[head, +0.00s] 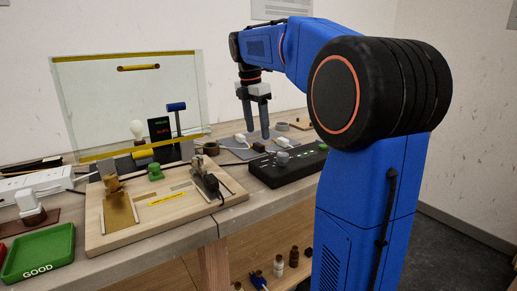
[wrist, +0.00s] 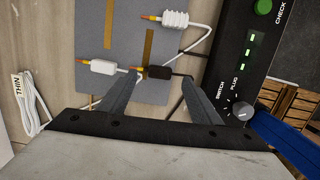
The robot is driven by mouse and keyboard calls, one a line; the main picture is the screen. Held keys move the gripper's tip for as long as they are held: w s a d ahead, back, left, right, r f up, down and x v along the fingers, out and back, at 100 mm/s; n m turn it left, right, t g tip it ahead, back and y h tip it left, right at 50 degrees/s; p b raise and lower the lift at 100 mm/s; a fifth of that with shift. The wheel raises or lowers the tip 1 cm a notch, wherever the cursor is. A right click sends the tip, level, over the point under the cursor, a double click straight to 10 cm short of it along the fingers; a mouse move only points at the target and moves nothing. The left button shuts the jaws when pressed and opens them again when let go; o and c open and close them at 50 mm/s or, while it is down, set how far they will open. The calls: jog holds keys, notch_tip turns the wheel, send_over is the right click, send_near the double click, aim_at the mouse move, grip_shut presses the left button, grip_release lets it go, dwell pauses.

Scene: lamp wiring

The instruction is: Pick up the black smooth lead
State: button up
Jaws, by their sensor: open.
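The black smooth lead (wrist: 158,72) has a plain dark sleeve with a copper tip pointing left and a thin dark cable running right. It lies on a grey mat (wrist: 75,30) in the wrist view. My gripper (wrist: 162,79) is open and points down, with one finger to each side of the sleeve in the picture. Nothing is held. I cannot tell how far the fingertips are above the mat. In the head view my gripper (head: 256,139) hangs over the mat area, and the lead is too small to make out surely.
A white smooth lead (wrist: 104,67) lies just left, and a white ribbed lead (wrist: 175,18) lies beyond. A black box (wrist: 232,75) with a knob and green lights stands close on the right. A wooden board with fixtures (head: 150,217) and a green tray (head: 40,252) are farther left.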

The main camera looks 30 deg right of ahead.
aim_at(259, 144)
jog(key=shift+d+f, duration=0.15)
jog(key=shift+f, duration=2.2)
jog(key=shift+c, duration=0.6)
jog(key=c, duration=1)
notch_tip(259, 144, up, 10)
